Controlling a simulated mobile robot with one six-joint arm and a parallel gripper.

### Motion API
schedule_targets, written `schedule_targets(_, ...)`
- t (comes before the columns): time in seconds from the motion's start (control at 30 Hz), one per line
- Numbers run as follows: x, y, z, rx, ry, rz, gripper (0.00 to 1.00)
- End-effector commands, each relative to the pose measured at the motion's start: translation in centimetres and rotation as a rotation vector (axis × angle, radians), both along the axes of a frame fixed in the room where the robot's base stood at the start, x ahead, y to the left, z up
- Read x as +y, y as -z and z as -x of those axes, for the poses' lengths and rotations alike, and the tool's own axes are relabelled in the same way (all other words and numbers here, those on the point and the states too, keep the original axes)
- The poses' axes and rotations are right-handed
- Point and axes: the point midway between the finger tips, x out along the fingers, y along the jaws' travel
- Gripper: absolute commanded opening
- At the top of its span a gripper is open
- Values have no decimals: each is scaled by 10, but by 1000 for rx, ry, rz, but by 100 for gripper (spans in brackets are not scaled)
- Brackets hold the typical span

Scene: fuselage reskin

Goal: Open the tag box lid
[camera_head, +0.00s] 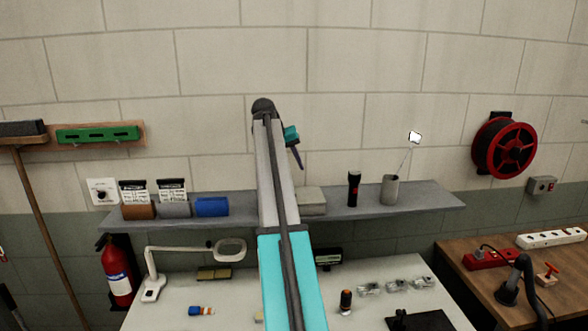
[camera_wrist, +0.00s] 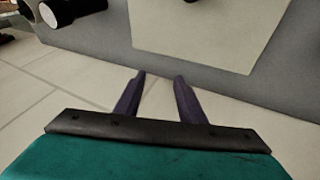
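A pale beige-grey box (camera_head: 311,201), which looks like the tag box, sits on the wall shelf just right of my arm in the head view. Its left part is hidden behind my arm. No raised lid shows, and the lid seam cannot be made out. In the wrist view its pale flat face (camera_wrist: 205,30) fills the upper middle, tilted. My gripper (camera_wrist: 160,78) is open and empty, its two dark fingers apart and pointing toward the box without visibly touching it. In the head view my gripper (camera_head: 295,155) is above the shelf, mostly hidden by my arm.
The grey shelf (camera_head: 438,200) also holds a black flashlight (camera_head: 354,188) and a grey cup (camera_head: 390,189) right of the box. A blue bin (camera_head: 212,207) and other bins stand left. Below, a white bench (camera_head: 230,300) carries a magnifier lamp (camera_head: 153,288) and small parts.

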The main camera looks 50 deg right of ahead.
Motion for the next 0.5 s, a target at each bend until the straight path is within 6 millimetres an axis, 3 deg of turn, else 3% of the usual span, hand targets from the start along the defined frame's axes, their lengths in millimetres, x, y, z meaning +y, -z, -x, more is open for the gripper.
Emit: schedule_targets(0.5,26,-51,-1,1,3,1,36)
